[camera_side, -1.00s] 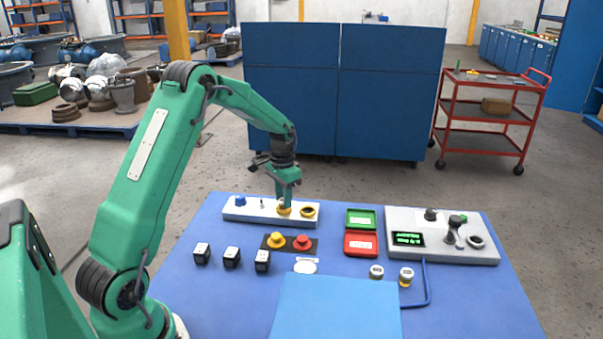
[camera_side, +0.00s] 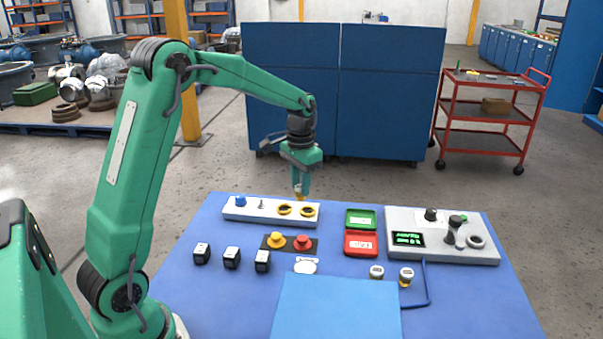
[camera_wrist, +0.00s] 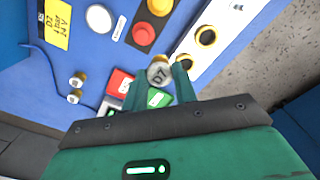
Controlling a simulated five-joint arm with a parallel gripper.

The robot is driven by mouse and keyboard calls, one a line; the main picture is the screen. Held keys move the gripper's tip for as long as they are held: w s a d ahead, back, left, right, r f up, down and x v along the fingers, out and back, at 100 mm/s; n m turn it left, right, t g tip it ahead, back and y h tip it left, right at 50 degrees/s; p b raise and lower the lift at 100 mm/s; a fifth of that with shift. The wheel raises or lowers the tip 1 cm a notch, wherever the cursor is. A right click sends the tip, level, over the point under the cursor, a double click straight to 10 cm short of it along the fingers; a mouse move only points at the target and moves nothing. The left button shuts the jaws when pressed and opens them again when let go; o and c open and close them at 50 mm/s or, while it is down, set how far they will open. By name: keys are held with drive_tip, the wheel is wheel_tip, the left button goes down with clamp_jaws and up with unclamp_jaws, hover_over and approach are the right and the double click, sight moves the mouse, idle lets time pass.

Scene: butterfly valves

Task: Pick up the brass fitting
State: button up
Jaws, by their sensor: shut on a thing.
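My gripper (camera_side: 300,190) is shut on the brass fitting (camera_side: 299,195) and holds it upright above the white panel (camera_side: 246,215). In the wrist view the fitting (camera_wrist: 159,74) sits between my fingertips, its grey top marked with what looks like "07". Its lower part is mostly hidden in that view. Two yellow-ringed sockets are below on the panel: the left one (camera_side: 284,210) and the right one (camera_side: 308,211). Both look empty. The fitting is clear of both.
Two similar capped fittings (camera_side: 406,275) stand at the right front, near a blue cable. A red and green box (camera_side: 361,244), a button strip (camera_side: 290,244), black cubes (camera_side: 232,258) and a grey control panel (camera_side: 485,252) share the blue table.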

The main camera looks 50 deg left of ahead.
drive_tip(key=shift+s+d+r, duration=0.1)
drive_tip(key=shift+d+r, duration=0.25)
drive_tip(key=shift+d, duration=0.2)
drive_tip(key=shift+d+r, duration=0.3)
drive_tip(key=shift+d, duration=0.25)
drive_tip(key=w+d+f, duration=0.2)
drive_tip(key=w+d, duration=1.1)
drive_tip(key=d, duration=0.1)
drive_tip(key=w+a+f, duration=0.1)
drive_tip(key=a+f, duration=0.1)
drive_tip(key=a, duration=0.1)
drive_tip(key=w+a+f, duration=0.2)
drive_tip(key=a, duration=0.2)
drive_tip(key=w+a+f, duration=0.2)
drive_tip(key=a+f, duration=0.1)
drive_tip(key=shift+w+a, duration=0.1)
drive_tip(key=shift+a, duration=0.3)
drive_tip(key=shift+f, duration=0.15)
drive_tip(key=shift+f, duration=1.9)
drive_tip(key=shift+f, duration=0.15)
